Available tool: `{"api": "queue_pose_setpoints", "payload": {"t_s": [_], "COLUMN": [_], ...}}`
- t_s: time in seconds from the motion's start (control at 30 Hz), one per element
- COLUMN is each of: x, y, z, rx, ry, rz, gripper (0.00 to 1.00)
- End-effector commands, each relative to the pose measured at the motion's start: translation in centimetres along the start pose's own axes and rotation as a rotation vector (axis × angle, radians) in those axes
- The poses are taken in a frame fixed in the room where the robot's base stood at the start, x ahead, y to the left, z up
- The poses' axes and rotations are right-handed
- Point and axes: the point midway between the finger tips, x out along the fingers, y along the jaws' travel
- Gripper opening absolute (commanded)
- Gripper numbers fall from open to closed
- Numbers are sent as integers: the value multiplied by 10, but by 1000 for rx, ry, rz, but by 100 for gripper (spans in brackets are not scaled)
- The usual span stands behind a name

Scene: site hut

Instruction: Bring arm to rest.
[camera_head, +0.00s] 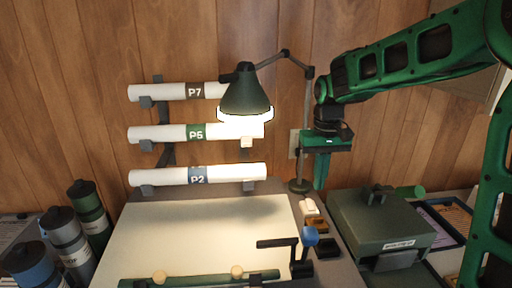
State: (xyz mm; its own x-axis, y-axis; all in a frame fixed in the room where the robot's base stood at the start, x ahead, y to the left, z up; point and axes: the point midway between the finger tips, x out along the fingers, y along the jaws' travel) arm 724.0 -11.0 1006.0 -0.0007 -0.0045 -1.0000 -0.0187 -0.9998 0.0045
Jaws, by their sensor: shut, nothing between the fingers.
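My gripper (320,184) hangs from my green and black arm in the upper right of the head view, fingers pointing down. Its fingers are together and hold nothing. It is in the air near the lamp's stand, left of and above the dark green box. I cannot tell its exact distance from the stand.
A desk lamp (246,94) shines over a pale drawing board (210,235). A dark green box (380,222) stands right. Several capped canisters (66,242) stand left.

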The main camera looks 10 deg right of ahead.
Motion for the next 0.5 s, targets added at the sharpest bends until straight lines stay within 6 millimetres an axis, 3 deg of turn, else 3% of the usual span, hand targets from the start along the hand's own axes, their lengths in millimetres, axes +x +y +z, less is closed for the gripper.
{"api": "queue_pose_setpoints", "payload": {"t_s": [0.17,0.3,0.5], "x": [-8,-10,-4], "y": [50,92,136], "z": [43,92,166], "rx": [97,190,321], "ry": [5,5,2], "rz": [15,23,23], "gripper": [0,0,0]}}
